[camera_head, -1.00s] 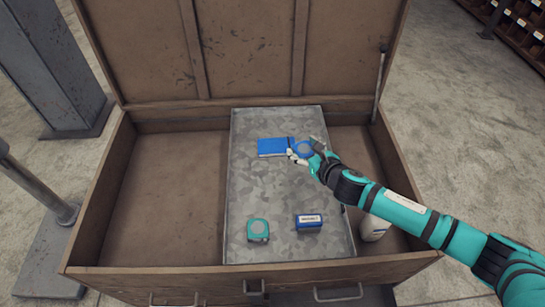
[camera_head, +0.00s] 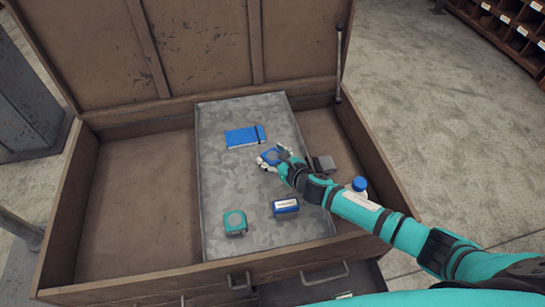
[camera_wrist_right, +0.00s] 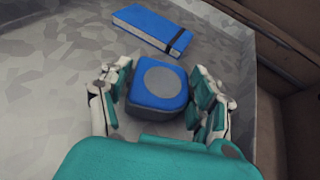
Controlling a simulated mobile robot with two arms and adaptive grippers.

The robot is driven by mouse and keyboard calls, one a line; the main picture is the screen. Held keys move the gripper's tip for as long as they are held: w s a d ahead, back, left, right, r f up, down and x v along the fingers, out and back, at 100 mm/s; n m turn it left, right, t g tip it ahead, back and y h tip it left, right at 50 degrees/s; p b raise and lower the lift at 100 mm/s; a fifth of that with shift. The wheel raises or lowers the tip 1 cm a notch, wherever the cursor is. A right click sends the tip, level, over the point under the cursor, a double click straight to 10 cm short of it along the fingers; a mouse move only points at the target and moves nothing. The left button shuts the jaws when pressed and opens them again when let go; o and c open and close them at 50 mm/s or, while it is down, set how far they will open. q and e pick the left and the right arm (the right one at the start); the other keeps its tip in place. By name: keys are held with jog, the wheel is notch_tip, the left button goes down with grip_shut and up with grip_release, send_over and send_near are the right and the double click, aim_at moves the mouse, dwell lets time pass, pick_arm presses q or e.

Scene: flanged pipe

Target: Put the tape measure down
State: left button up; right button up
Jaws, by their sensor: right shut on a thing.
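A blue tape measure with a grey round face sits between the fingers of my right gripper (camera_head: 271,160). The tape measure (camera_wrist_right: 158,82) shows best in the right wrist view, with a finger along each side. The gripper is shut on it over the metal tray (camera_head: 222,180), on the front right side of the blue notebook (camera_head: 243,137). I cannot tell whether the tape measure touches the tray. A teal tape measure (camera_head: 235,222) lies near the tray's front left. My left gripper is not in view.
A blue box with a white label (camera_head: 286,206) lies near the tray's front. Right of the tray are a grey block (camera_head: 324,164) and a bottle with a blue cap (camera_head: 360,184). The wooden chest's left section (camera_head: 135,205) is empty. Its lid stands open behind.

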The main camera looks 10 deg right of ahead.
jog(key=shift+f, duration=0.1)
jog(key=o, duration=1.4)
jog(key=shift+s+d+r+p, duration=0.1)
jog(key=shift+s+r+p, duration=0.2)
jog(key=p+v, duration=0.4)
jog(key=v, duration=0.6)
jog(key=shift+s+d+p, duration=0.15)
jog(key=shift+s+p, duration=0.1)
jog(key=shift+p, duration=0.15)
jog(key=shift+s+d+r, duration=0.15)
jog(key=shift+s+r, duration=0.05)
jog(key=shift+s, duration=0.15)
